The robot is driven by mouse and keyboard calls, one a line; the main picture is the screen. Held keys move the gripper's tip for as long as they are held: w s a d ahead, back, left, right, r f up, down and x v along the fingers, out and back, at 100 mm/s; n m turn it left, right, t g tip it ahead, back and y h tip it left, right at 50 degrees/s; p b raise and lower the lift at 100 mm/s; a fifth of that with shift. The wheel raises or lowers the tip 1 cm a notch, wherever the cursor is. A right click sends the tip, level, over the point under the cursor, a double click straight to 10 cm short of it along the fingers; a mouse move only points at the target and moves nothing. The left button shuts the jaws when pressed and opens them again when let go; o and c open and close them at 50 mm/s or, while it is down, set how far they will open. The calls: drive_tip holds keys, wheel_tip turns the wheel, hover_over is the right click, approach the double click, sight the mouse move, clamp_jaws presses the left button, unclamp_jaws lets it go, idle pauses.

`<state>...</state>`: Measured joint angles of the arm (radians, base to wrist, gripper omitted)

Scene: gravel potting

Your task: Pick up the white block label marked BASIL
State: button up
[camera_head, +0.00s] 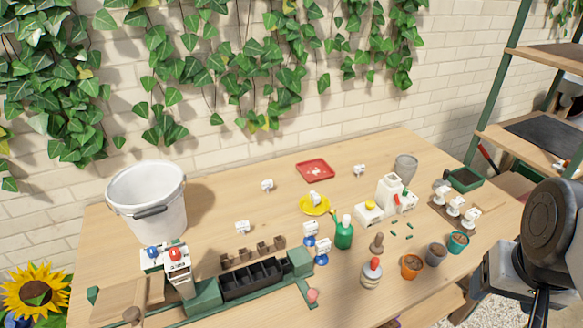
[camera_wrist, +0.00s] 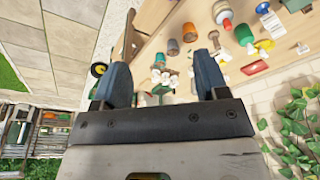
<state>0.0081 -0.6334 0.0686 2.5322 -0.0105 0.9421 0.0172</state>
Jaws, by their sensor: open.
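Several small white block labels are spread about the wooden table; their lettering is too small to read, so I cannot tell which is BASIL. In the head view, single labels lie at the back left (camera_head: 267,185), left (camera_head: 242,227) and back (camera_head: 360,170). One is on a yellow saucer (camera_head: 304,208), two are on blue bases (camera_head: 322,246), and a group (camera_head: 455,206) stands on a brown tray at the right. My gripper is open and empty in the wrist view (camera_wrist: 165,65), with the group of labels (camera_wrist: 160,76) showing between its fingers. Its fingertips are not clear in the head view.
A white bucket (camera_head: 148,200) stands at the left beside a green-ended planter (camera_head: 250,281). A red tray (camera_head: 315,169) lies at the back. Shelves stand at the right.

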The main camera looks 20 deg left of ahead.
idle(0.3)
drive_tip(key=c, duration=0.3)
drive_tip(key=shift+r, duration=0.1)
